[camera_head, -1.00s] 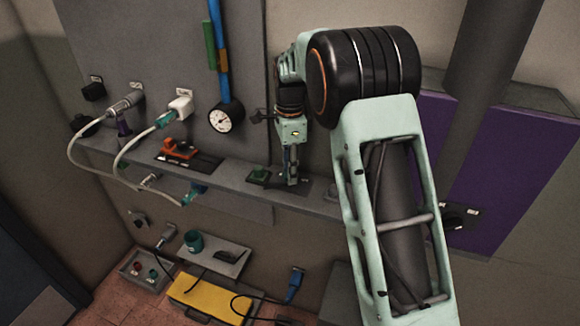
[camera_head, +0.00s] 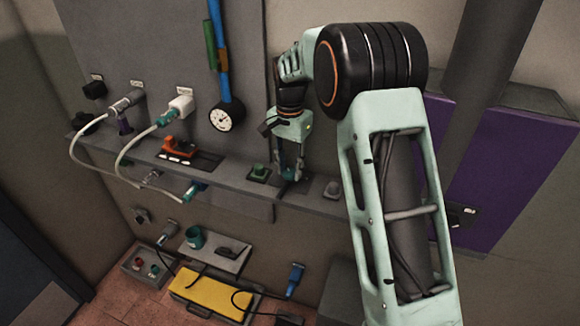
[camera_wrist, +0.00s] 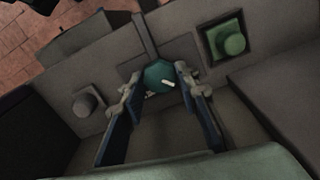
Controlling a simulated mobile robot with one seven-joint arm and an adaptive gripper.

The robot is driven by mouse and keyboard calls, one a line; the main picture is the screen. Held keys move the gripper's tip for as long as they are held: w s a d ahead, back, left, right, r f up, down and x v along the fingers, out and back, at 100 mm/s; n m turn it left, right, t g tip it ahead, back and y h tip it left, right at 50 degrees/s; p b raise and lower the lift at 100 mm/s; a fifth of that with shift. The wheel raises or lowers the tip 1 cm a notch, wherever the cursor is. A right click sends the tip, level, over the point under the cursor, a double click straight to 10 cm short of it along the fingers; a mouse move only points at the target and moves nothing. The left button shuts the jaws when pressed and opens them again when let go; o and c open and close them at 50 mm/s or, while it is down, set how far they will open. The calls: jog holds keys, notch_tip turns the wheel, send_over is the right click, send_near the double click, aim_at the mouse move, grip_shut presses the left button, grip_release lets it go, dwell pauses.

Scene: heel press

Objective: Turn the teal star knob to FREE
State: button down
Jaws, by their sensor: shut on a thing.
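The teal star knob (camera_wrist: 160,76) sits on a dark plate on the grey shelf, with a white pointer mark on its top that points toward the lower right in the wrist view. My gripper (camera_wrist: 157,90) is shut on the knob, one finger on each side of it. In the head view my gripper (camera_head: 290,177) reaches down to the shelf, and the knob shows only partly between the fingers. I cannot read any FREE label in these frames.
A green button (camera_wrist: 233,42) on a square plate and a grey round knob (camera_wrist: 86,104) flank the teal knob on the shelf (camera_head: 232,179). An orange-red lever (camera_head: 178,146), white cables and a gauge (camera_head: 222,119) are to the left. A purple panel (camera_head: 505,170) is at right.

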aim_at(290, 172)
jog(key=shift+n, duration=0.4)
jog(key=c, duration=1.5)
grip_release()
jog(key=shift+o, duration=0.2)
notch_tip(290, 172, up, 12)
